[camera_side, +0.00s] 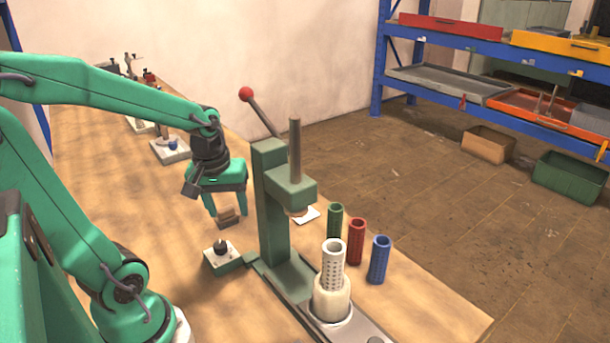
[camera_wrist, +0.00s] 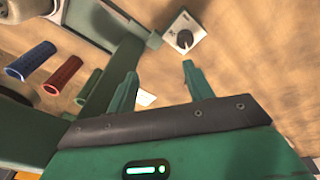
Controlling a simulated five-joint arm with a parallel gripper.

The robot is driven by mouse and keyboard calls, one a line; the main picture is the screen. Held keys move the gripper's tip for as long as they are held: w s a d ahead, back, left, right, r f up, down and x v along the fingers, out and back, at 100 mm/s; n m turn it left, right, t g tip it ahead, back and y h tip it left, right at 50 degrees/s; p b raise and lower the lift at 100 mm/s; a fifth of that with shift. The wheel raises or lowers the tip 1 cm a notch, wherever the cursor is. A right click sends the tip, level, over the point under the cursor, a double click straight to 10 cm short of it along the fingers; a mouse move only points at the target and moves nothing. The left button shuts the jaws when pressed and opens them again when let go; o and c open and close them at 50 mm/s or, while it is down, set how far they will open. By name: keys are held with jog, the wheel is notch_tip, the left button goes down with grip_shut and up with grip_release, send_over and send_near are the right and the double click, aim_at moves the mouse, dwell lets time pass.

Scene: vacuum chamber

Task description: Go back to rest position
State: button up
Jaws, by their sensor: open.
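My gripper (camera_side: 226,202) is open, with its fingers pointing down over the wooden bench, to the left of the green press (camera_side: 272,205). In the wrist view my gripper (camera_wrist: 155,85) shows two green fingers spread apart with nothing between them. The rest position itself is not marked in either view.
The press has a red-knobbed lever (camera_side: 246,94) and a perforated white cylinder (camera_side: 333,265). Green (camera_side: 335,220), red (camera_side: 356,241) and blue (camera_side: 379,259) tubes stand to its right. A control box with a black knob (camera_side: 221,247) is nearby. Bench space left of my gripper is clear.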

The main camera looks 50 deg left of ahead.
jog(key=s+d+r+m+t, duration=0.1)
jog(key=d+r+m+t, duration=0.3)
jog(key=d+r+m, duration=0.4)
jog(key=shift+s+d+r+m+h, duration=0.15)
jog(key=shift+s+d+m+h, duration=0.35)
jog(key=shift+m, duration=0.6)
